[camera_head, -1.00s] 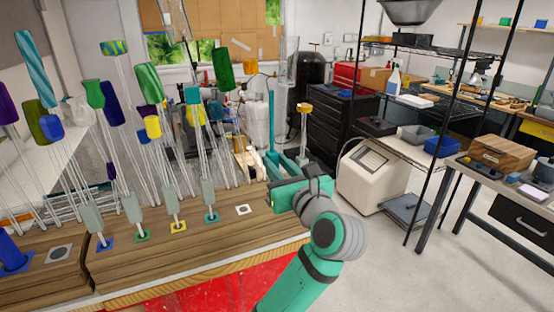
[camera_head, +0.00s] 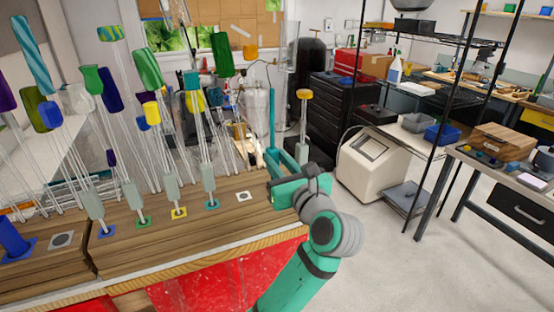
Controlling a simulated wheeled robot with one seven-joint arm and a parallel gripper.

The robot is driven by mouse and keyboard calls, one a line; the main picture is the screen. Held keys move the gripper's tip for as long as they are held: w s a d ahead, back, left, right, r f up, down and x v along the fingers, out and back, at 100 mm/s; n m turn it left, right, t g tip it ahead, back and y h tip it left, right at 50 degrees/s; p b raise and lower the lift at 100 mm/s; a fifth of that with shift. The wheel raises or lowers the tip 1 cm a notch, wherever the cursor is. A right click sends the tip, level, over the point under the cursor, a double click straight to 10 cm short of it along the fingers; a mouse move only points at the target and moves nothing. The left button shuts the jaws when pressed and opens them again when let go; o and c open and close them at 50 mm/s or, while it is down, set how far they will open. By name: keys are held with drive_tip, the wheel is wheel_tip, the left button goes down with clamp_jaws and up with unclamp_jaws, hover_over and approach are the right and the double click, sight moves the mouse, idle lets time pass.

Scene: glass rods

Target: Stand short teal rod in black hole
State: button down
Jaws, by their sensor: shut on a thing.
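My gripper (camera_head: 284,178) is at the right end of the wooden bench top, seen from behind, and its fingers are mostly hidden. A slim teal upright (camera_head: 271,118) rises just beyond it and looks like the short teal rod in my grip; the contact point is hidden. A white plate with a small dark centre (camera_head: 243,196) lies on the bench to the left of my gripper, with nothing standing in it. I cannot tell for certain which is the black hole.
Several clear rods with coloured caps stand tilted in the picture across the bench, in blue, green, yellow and teal plates (camera_head: 212,204). A yellow-capped rod (camera_head: 304,93) shows behind my gripper. A white machine (camera_head: 372,172) and shelves stand to the right. Floor is open at right.

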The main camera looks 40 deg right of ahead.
drive_tip(key=shift+f, duration=0.25)
idle(0.4)
drive_tip(key=c, duration=1.5)
unclamp_jaws()
drive_tip(key=shift+o, duration=0.2)
drive_tip(key=shift+s, duration=0.1)
